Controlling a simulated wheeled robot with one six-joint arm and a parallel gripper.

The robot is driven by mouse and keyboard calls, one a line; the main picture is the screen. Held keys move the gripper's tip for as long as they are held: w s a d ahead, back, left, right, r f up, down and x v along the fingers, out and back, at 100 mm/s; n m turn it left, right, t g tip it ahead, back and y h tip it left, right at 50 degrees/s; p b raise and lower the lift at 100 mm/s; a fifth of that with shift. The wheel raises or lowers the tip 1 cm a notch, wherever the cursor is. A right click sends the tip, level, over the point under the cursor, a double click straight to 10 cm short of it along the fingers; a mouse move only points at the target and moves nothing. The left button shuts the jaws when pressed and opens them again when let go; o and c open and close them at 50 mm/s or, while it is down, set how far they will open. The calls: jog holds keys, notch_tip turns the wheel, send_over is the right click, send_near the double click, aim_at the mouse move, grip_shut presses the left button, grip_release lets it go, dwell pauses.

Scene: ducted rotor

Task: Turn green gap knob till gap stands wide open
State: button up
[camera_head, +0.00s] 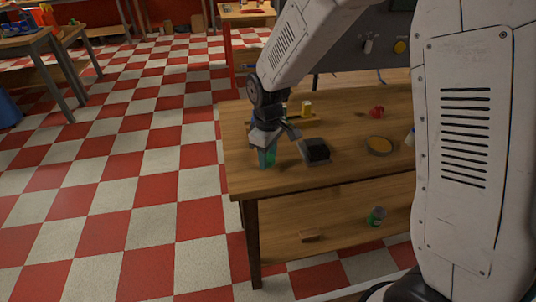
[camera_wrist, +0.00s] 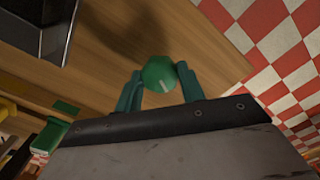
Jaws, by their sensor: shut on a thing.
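The green knob (camera_wrist: 159,73) is round and shows a pale line on its face, pointing down and slightly right in the wrist view. My gripper (camera_wrist: 158,86) has its teal fingers on both sides of the knob and is shut on it. In the head view my gripper (camera_head: 267,157) points down over the left front part of the wooden table (camera_head: 270,182). The knob cannot be made out there behind the fingers. I cannot pick out the gap in either view.
A black box (camera_head: 317,150) stands just right of my gripper. A round dark-rimmed dish (camera_head: 380,145), a red item (camera_head: 377,111) and a yellow item (camera_head: 306,107) are farther off on the table. A green can (camera_head: 376,215) is on the lower shelf.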

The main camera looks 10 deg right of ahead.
jog(key=m, duration=0.6)
jog(key=shift+m, duration=0.3)
jog(key=m, duration=0.6)
jog(key=shift+a, duration=0.1)
jog(key=shift+m, duration=0.4)
jog(key=o, duration=1)
notch_tip(320, 180, up, 8)
jog(key=shift+f, duration=0.1)
